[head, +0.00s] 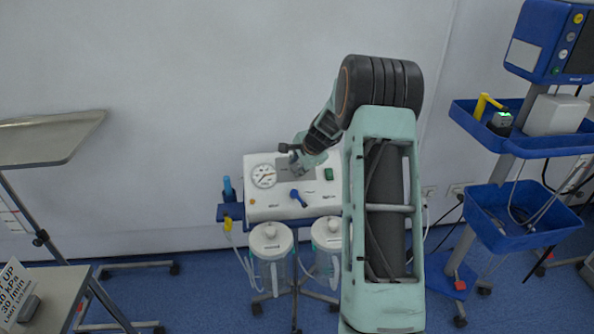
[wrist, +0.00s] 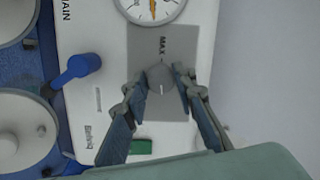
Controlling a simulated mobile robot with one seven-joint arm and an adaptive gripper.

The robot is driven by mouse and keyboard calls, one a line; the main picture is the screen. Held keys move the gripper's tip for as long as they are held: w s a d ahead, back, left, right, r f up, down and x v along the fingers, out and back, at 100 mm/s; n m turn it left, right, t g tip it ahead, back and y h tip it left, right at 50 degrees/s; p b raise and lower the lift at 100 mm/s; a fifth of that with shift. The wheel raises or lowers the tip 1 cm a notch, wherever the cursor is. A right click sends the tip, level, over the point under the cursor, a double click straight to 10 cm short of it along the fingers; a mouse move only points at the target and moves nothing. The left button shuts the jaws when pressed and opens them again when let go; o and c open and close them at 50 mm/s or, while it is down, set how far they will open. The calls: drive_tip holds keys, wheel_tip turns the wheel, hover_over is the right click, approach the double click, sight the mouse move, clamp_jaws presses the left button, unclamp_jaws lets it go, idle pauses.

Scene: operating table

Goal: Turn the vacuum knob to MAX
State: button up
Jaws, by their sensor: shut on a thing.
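The vacuum knob (wrist: 160,78) is a round grey knob on a grey plate (wrist: 148,38) of the white suction unit (head: 263,207). The word MAX is printed on the plate, above the knob in the wrist view. A short light mark on the knob shows at its lower side, away from MAX. My gripper (wrist: 158,80) has its two fingers shut on the knob, one on each side. In the head view my gripper (head: 296,160) is at the unit's front panel, and it and the wrist hide the knob.
A round gauge (head: 263,176) with an orange needle sits left of my gripper. A blue lever (head: 298,198) is below it and a green switch (head: 328,174) to the right. Two clear canisters (head: 271,245) hang below. A blue-shelved cart (head: 528,212) stands at right.

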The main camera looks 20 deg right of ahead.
drive_tip(key=m+b, duration=0.2)
drive_tip(key=m, duration=0.2)
drive_tip(key=shift+f+m+t, duration=0.15)
drive_tip(key=shift+m+t, duration=0.15)
drive_tip(key=shift+t, duration=0.1)
drive_tip(key=m+h+b, duration=0.1)
drive_tip(key=m, duration=0.3)
drive_tip(key=shift+a+m+t, duration=0.1)
drive_tip(key=shift+m+t, duration=0.2)
drive_tip(key=shift+m, duration=0.1)
drive_tip(key=m+h+b, duration=0.1)
drive_tip(key=m, duration=0.3)
drive_tip(key=shift+m, duration=0.4)
drive_tip(key=m, duration=0.4)
drive_tip(key=shift+m+h, duration=0.3)
drive_tip(key=shift+h, duration=0.1)
drive_tip(key=m, duration=0.4)
drive_tip(key=m+h+p, duration=0.1)
drive_tip(key=shift+r+m, duration=0.25)
drive_tip(key=shift+m, duration=0.15)
drive_tip(key=m+g+p, duration=0.1)
drive_tip(key=m, duration=0.3)
drive_tip(key=shift+w+a+m, duration=0.1)
drive_tip(key=shift+m, duration=0.3)
drive_tip(key=m+g+p, duration=0.1)
drive_tip(key=m, duration=0.3)
drive_tip(key=shift+m+h, duration=0.3)
drive_tip(key=shift+m+g+p, duration=0.4)
drive_tip(key=shift+m+p, duration=0.4)
drive_tip(key=shift+m, duration=1.4)
